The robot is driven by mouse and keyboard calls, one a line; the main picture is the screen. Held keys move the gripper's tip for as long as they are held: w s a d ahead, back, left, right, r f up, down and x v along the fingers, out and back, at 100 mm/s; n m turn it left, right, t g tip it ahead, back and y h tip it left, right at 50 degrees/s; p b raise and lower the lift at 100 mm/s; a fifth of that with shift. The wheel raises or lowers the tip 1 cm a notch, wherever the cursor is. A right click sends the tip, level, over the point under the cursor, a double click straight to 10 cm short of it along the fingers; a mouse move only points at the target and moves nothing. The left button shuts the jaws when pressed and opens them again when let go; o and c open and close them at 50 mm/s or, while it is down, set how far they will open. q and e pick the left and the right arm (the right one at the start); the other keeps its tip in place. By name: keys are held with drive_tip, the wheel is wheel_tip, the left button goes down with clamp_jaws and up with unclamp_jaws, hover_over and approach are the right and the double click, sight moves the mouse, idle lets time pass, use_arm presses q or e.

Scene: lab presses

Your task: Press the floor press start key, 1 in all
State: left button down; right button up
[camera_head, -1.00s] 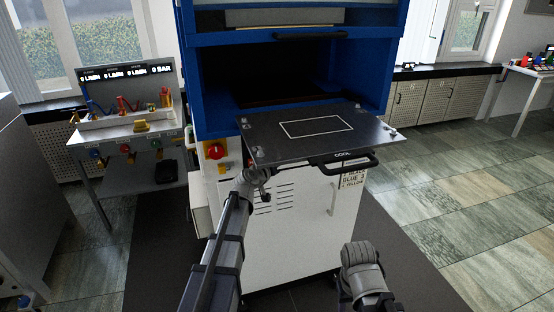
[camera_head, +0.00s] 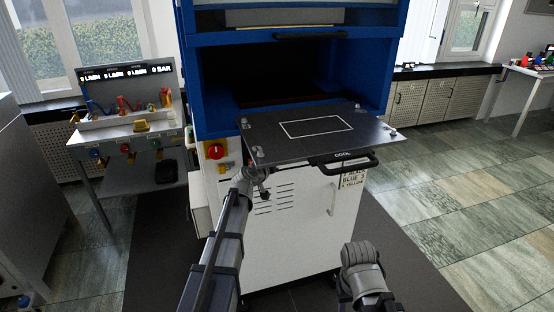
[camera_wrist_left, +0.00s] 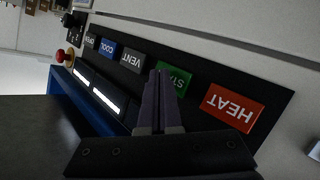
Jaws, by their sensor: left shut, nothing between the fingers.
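In the left wrist view, a black key panel (camera_wrist_left: 264,89) on the press carries a row of keys. The green start key (camera_wrist_left: 180,79) reads "ST", with the rest of its label hidden by my fingers. My left gripper (camera_wrist_left: 161,74) is shut and empty, its fingertips overlapping the left side of the green key in the picture. I cannot tell whether they touch it. In the head view, my left wrist is at the front left of the floor press (camera_head: 295,215), below the dark plate (camera_head: 275,145). My right gripper is out of view.
A red mushroom button (camera_wrist_left: 60,56) is farther left. A bench (camera_head: 100,133) stands left of the press.

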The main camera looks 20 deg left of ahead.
use_arm(q)
drive_tip(key=shift+w+a, duration=0.15)
drive_tip(key=shift+w, duration=0.1)
drive_tip(key=shift+s, duration=0.1)
idle(0.4)
drive_tip(key=shift+s+d, duration=0.45)
drive_tip(key=shift+s, duration=0.15)
drive_tip(key=shift+s, duration=0.1)
drive_tip(key=shift+s+d, duration=0.75)
drive_tip(key=shift+s, duration=0.25)
drive_tip(key=shift+s+d, duration=0.7)
drive_tip(key=shift+s, duration=0.3)
